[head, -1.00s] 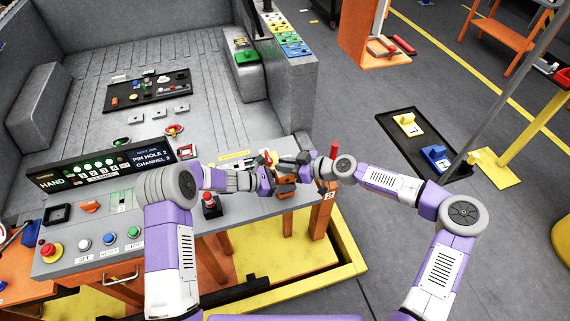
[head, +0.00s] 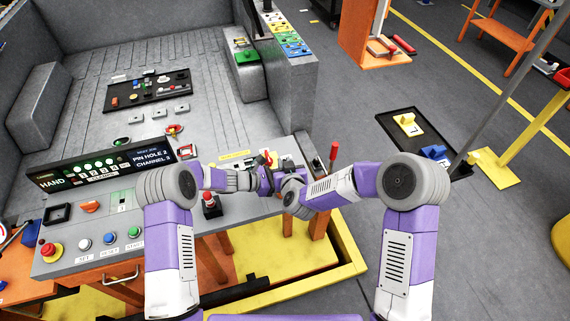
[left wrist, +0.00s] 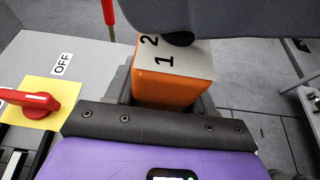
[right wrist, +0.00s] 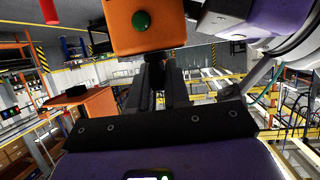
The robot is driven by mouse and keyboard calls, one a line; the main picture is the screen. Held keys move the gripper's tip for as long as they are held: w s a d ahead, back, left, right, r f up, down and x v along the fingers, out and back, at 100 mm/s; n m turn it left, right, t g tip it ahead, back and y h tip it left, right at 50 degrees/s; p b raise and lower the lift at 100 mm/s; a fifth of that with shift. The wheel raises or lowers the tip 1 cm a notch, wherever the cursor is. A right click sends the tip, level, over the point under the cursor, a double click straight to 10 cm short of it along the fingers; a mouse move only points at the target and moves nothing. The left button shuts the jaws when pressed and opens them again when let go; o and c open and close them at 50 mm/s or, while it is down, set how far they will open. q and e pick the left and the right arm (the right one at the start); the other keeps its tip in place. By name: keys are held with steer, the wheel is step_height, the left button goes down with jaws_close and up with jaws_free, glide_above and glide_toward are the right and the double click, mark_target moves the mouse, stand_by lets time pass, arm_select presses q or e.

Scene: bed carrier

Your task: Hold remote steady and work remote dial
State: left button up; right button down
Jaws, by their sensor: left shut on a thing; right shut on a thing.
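The remote is an orange box with a grey face marked 1 and 2. In the left wrist view the remote (left wrist: 172,90) sits between the fingers of my left gripper (head: 264,180), which is shut on it. A black dial (left wrist: 179,38) stands on its face, partly covered by the grey body of my right gripper (head: 287,180). In the right wrist view the remote (right wrist: 145,28) shows a green button on one side, and my right gripper is shut at the black dial, whose grip is mostly hidden. In the head view my arms hide the remote.
The grey console (head: 70,260) with buttons and a sign (head: 100,168) lies below and left of the grippers. A red lever (head: 333,155) stands close to my right arm. A red OFF switch (left wrist: 30,101) on a yellow plate is near the left gripper.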

arm_select(q)
steer(key=shift+d, duration=0.15)
arm_select(e)
steer(key=shift+m+h, duration=1.4)
steer(key=shift+h, duration=0.3)
arm_select(q)
steer(key=shift+s, duration=0.1)
arm_select(e)
steer(key=shift+d, duration=0.15)
steer(key=c, duration=1.2)
jaws_free()
steer(key=shift+o, duration=0.2)
steer(key=shift+s+r, duration=0.15)
steer(key=shift+s, duration=0.15)
steer(key=v, duration=1.1)
steer(key=shift+s, duration=0.15)
